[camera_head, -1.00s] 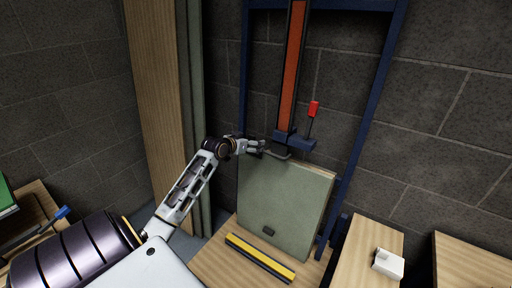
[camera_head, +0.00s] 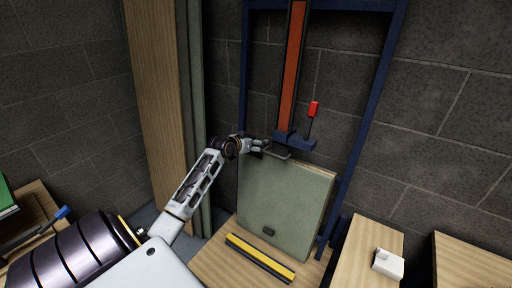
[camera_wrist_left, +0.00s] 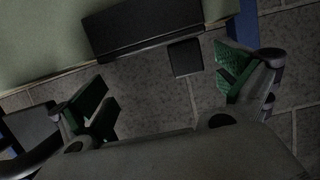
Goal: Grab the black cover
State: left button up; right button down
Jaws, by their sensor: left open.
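A black block (camera_wrist_left: 145,28), which may be the black cover, lies across the edge of the green panel in the left wrist view. A small dark square piece (camera_wrist_left: 185,58) is beside it. In the head view a dark piece (camera_head: 279,154) sits at the panel's top edge, below the blue carriage. My left gripper (camera_head: 263,146) is just left of that piece. In the left wrist view its green-padded fingers (camera_wrist_left: 168,88) are wide apart, with nothing between them; the black block is beyond them. My right gripper is not in view.
The green panel (camera_head: 285,205) leans upright on a wooden table within a blue frame (camera_head: 362,110). A red-tipped lever (camera_head: 313,109) stands right of the orange column. A yellow-and-black bar (camera_head: 259,257) lies in front. A white object (camera_head: 388,264) is on the right table.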

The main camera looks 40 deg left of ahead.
pick_arm(q)
jog(key=shift+x, duration=0.8)
jog(key=shift+w+f, duration=0.3)
jog(key=shift+w, duration=0.35)
jog(key=shift+w+a, duration=0.1)
jog(key=c, duration=0.8)
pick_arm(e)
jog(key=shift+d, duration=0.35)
